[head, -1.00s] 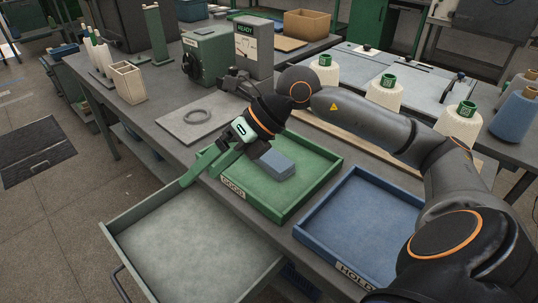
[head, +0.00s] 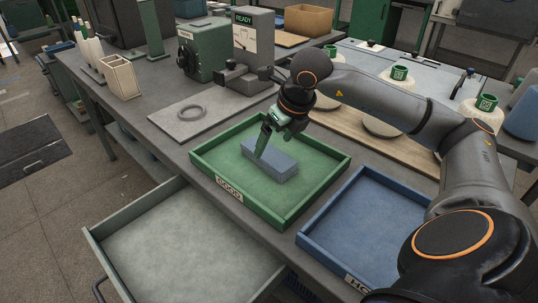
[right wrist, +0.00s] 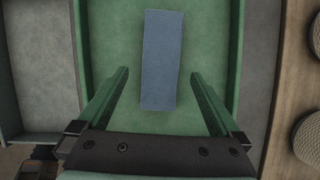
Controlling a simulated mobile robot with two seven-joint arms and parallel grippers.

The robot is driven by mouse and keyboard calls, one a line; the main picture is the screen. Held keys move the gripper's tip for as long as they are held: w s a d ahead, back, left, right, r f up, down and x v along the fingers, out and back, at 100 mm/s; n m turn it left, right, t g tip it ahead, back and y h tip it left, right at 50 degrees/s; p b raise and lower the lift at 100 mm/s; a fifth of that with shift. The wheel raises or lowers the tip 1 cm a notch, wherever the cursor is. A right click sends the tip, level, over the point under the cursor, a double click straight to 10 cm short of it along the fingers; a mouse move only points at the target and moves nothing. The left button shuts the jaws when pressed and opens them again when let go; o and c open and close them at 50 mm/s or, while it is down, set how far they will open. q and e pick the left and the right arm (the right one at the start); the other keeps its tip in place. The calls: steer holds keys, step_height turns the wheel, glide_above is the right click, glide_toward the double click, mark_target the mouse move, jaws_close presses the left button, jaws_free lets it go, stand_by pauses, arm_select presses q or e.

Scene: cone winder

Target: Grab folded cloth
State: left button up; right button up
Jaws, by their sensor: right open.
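The folded cloth (head: 270,160) is a blue-grey flat block lying in the green tray (head: 224,183) labelled GOOD. It also shows in the right wrist view (right wrist: 161,60) as a long upright rectangle. My right gripper (head: 261,153) is over the tray, pointing down at the cloth. In the right wrist view its two green fingers (right wrist: 160,80) are apart, one on each side of the cloth's near end, with a gap on both sides. Part of the cloth is hidden behind a finger in the head view. My left gripper is not in view.
An open, empty drawer (head: 180,250) juts out at the front left. A blue tray (head: 365,215) stands right of the green one. A grey plate with a ring (head: 192,113) lies behind. Yarn cones (head: 482,113) stand at the right.

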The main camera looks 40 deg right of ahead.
mark_target(271, 154)
steer(key=x, duration=0.5)
steer(key=shift+s+d+f+b, duration=0.1)
steer(key=shift+s+d+b, duration=0.05)
steer(key=shift+s+b, duration=0.2)
steer(key=c, duration=1.3)
